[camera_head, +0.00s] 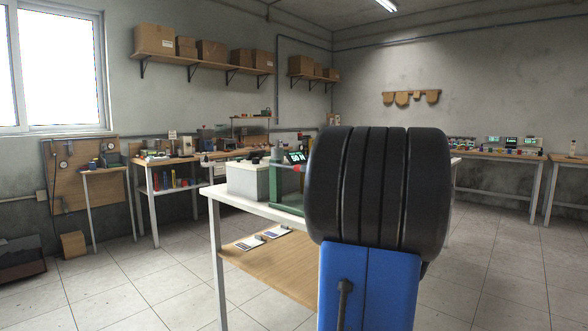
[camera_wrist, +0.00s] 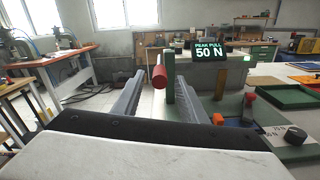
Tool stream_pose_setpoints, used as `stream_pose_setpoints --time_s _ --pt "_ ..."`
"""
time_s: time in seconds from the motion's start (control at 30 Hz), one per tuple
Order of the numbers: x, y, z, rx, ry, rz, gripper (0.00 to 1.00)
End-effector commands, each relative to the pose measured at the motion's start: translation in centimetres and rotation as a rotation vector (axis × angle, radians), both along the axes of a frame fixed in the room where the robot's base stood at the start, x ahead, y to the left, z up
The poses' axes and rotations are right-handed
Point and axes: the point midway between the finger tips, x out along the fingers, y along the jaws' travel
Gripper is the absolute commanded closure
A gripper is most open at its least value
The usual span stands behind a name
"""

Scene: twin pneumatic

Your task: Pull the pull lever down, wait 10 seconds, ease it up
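A red cylindrical handle (camera_wrist: 159,79), which looks like the pull lever's grip, stands beside a green upright post (camera_wrist: 170,72) in the wrist view. My gripper (camera_wrist: 160,86) is open, with one grey finger on each side of the handle and post. Gaps show between the fingers and the handle, and I see no contact. A display (camera_wrist: 209,50) behind reads "PEAK PULL 50 N". In the head view, the green rig (camera_head: 288,196) stands on the white bench with its small display (camera_head: 296,157). My gripper and the handle are hidden there behind my arm.
A pale box (camera_head: 246,181) stands left of the rig on the white bench (camera_head: 232,202). The tiled floor left of the bench is clear.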

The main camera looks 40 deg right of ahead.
Motion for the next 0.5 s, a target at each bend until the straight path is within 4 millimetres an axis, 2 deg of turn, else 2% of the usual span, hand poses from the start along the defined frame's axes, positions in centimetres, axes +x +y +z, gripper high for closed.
stream_pose_setpoints --time_s 0.3,0.5 --pt "5.1 0.5 0.0 0.000 0.000 0.003 0.61" --pt "7.6 0.6 0.0 -0.001 0.001 0.002 0.61"
